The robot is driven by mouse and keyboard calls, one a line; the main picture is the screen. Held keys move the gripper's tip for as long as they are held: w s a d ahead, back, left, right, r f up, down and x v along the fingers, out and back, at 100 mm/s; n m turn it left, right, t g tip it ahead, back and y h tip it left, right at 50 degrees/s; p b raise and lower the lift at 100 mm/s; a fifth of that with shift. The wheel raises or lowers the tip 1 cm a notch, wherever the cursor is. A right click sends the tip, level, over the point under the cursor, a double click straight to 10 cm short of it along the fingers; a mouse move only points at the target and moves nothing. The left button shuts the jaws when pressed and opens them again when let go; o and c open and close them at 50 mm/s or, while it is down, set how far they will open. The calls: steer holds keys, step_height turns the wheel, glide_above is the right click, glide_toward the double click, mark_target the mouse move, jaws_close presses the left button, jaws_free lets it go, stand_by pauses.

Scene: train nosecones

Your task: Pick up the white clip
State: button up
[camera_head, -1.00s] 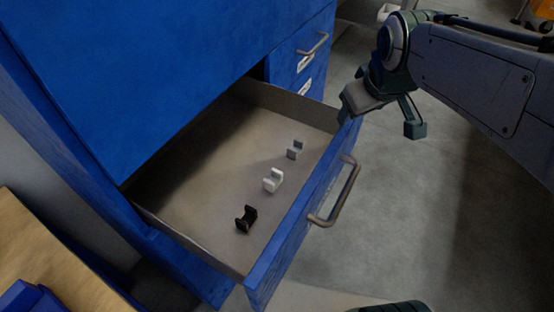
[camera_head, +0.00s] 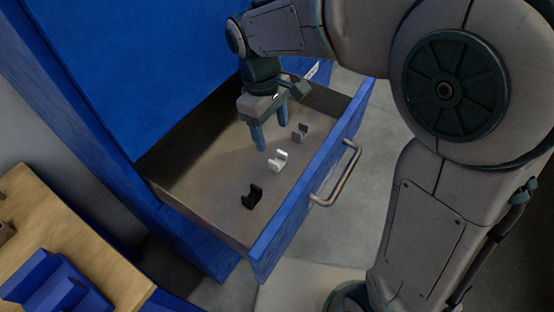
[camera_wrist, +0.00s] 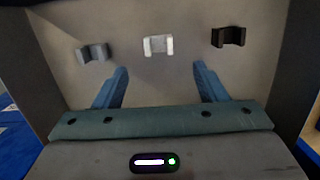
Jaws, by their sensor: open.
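The white clip (camera_head: 278,161) lies in the open drawer (camera_head: 207,190), between a black clip (camera_head: 252,196) and a grey clip (camera_head: 300,132). My gripper (camera_head: 272,132) points down over the drawer, its two blue fingers apart and nothing between them. In the wrist view, the white clip (camera_wrist: 158,45) is ahead of the gap between my fingertips (camera_wrist: 160,75), near the middle. The grey clip (camera_wrist: 93,53) is to its left and the black clip (camera_wrist: 228,37) to its right. None of the clips is touched.
The drawer belongs to a blue cabinet (camera_head: 120,90). Its front panel carries a metal handle (camera_head: 336,175). A wooden table (camera_head: 85,240) with a blue block (camera_head: 55,285) is at the lower left. Bare drawer floor surrounds the clips.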

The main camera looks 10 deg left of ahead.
mark_target(277, 155)
steer(key=f, duration=0.3)
steer(key=d+f, duration=0.1)
steer(key=f, duration=0.2)
steer(key=f+p, duration=0.1)
steer(key=f, duration=0.2)
steer(key=shift+s+d, duration=0.2)
steer(key=c, duration=1)
